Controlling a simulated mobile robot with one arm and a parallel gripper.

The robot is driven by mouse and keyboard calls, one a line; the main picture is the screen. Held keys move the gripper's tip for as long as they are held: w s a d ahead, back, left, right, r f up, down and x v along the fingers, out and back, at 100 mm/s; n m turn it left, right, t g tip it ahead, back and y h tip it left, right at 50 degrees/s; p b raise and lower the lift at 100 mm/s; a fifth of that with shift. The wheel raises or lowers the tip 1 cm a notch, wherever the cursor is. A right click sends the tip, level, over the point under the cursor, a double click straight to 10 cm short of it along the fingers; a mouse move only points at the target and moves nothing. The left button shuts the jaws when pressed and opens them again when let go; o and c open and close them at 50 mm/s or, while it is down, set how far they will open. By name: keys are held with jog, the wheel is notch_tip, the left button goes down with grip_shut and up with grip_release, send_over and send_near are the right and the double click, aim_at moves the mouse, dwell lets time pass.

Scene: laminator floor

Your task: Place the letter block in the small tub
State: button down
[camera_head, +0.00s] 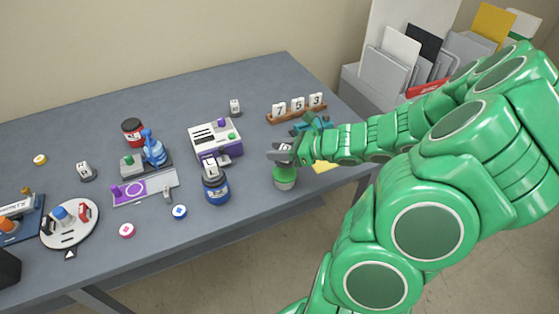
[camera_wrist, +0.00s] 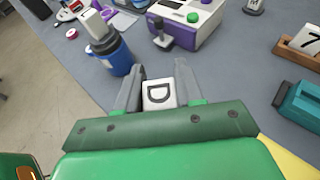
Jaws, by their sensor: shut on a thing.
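A white letter block (camera_wrist: 160,95) with a dark "D" is between the two fingers of my gripper (camera_wrist: 158,80) in the wrist view. My gripper is shut on it; in the head view my gripper (camera_head: 281,152) mostly covers the block. A small green tub (camera_head: 285,179) stands just below my gripper near the table's front edge; I cannot tell whether the block touches it. The tub is hidden in the wrist view. A larger blue tub (camera_head: 215,190) stands to the left, with a white block (camera_head: 211,168) at its top; it also shows in the wrist view (camera_wrist: 118,62).
A purple and white machine (camera_head: 215,140) stands behind the blue tub. A wooden rack (camera_head: 297,110) with number blocks and a teal object (camera_head: 312,124) are behind my gripper. A yellow sheet (camera_head: 325,166) lies to the right.

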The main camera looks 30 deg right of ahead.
jog(key=shift+f, duration=2.1)
jog(key=c, duration=0.7)
grip_release()
jog(key=shift+f, duration=0.1)
